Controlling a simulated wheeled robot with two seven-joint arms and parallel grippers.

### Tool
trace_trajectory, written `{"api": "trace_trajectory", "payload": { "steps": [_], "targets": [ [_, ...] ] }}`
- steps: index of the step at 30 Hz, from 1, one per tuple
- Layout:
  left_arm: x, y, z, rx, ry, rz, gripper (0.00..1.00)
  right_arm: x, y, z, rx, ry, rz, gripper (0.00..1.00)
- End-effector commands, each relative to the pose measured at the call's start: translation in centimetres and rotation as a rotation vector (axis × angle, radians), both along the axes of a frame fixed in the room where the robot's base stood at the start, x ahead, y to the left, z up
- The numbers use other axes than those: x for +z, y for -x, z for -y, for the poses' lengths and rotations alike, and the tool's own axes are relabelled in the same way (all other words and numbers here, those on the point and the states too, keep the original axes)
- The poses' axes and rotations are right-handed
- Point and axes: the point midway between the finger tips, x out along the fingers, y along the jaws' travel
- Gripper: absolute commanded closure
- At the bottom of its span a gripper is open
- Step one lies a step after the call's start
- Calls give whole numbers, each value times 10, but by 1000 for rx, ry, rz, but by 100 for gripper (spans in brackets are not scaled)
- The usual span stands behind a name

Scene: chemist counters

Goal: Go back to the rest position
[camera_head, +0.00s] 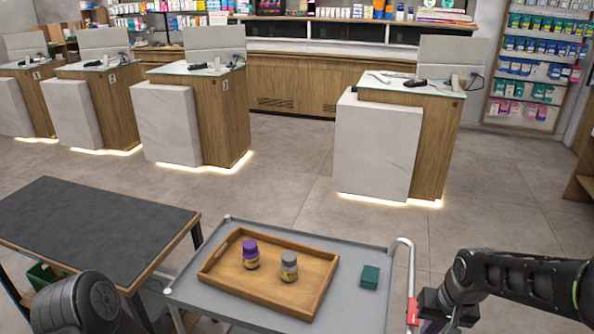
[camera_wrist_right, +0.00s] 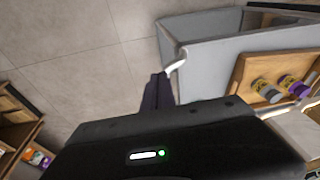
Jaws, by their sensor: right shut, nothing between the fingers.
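My right arm comes in from the right in the head view. Its gripper (camera_head: 432,312) is beside the right end of a grey cart, close to the cart's handle (camera_head: 411,265). In the right wrist view the dark fingers (camera_wrist_right: 157,90) are together, with nothing between them. Their tips appear near the pale handle (camera_wrist_right: 176,66); I cannot tell whether they touch it. Part of my left arm shows at the bottom left of the head view, but its gripper is out of view.
The grey cart top (camera_head: 345,300) bears a wooden tray (camera_head: 315,297) holding a purple-capped bottle (camera_head: 251,254) and a grey-capped bottle (camera_head: 289,266). A green box (camera_head: 370,276) lies right of the tray. A dark-topped table (camera_head: 90,225) stands left. Open floor lies beyond the cart.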

Motion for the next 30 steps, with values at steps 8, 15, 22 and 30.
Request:
{"api": "trace_trajectory", "payload": {
  "steps": [8, 15, 22, 30],
  "targets": [
    [0, 1, 0, -1, 0, -2, 64, -51, -24, -55, 68, -95, 142, 100],
    [0, 1, 0, -1, 0, -2, 64, -163, 22, -147, 101, -207, 165, 100],
    [0, 1, 0, -1, 0, -2, 64, -246, 141, -208, 103, -259, -13, 100],
    [0, 1, 0, -1, 0, -2, 64, -268, 198, -229, 138, -287, -144, 100]
  ]
}}
